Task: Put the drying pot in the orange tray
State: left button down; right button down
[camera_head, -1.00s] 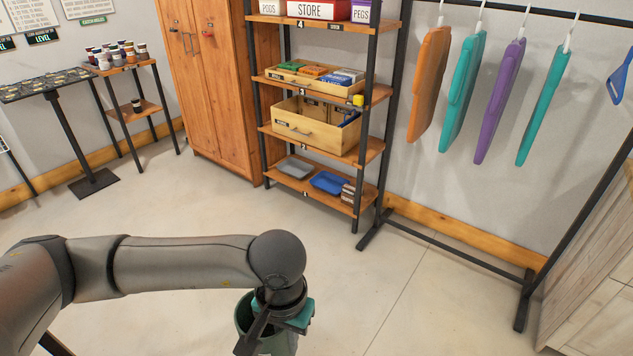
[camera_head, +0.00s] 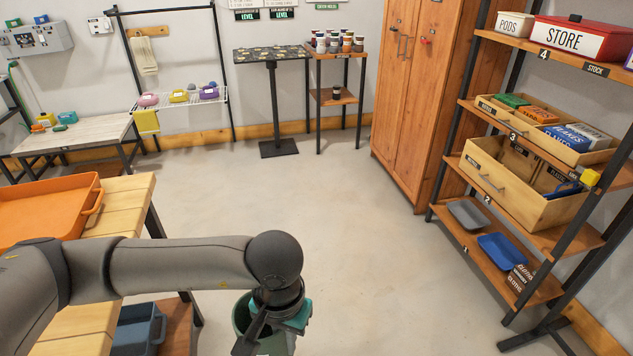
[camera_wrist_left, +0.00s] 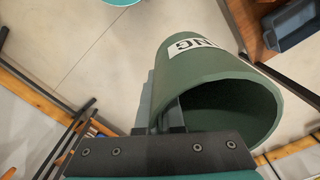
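The drying pot is a dark green pot (camera_head: 243,312) with a white label, of which the letters "NG" show in the left wrist view (camera_wrist_left: 205,75). My left gripper (camera_head: 268,328) is shut on the pot's wall near its rim and holds it in the air over the floor. The wrist view shows the pot's dark open mouth and my gripper (camera_wrist_left: 165,118) at its rim; the head view hides part of the pot behind the gripper. The orange tray (camera_head: 45,208) lies on the wooden bench at the left, beyond my left forearm. My right gripper is not in view.
The wooden bench (camera_head: 128,200) has a lower shelf with a blue bin (camera_head: 138,330). A shelf unit (camera_head: 470,165) with boxes stands at the right, beside a wooden cabinet (camera_head: 415,90). The floor between bench and shelves is clear.

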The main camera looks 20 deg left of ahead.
aim_at(44, 220)
jog(key=i+u, duration=0.2)
jog(key=u, duration=0.25)
jog(key=i+u, duration=0.2)
jog(key=u, duration=0.25)
jog(key=i+l+u, duration=0.15)
jog(key=u, duration=0.25)
jog(key=i+l+u, duration=0.15)
jog(key=i+u, duration=0.15)
jog(key=u, duration=0.15)
jog(key=i+l+u, duration=0.25)
jog(key=u, duration=0.15)
jog(key=i+l+u, duration=0.25)
jog(key=l+u, duration=0.2)
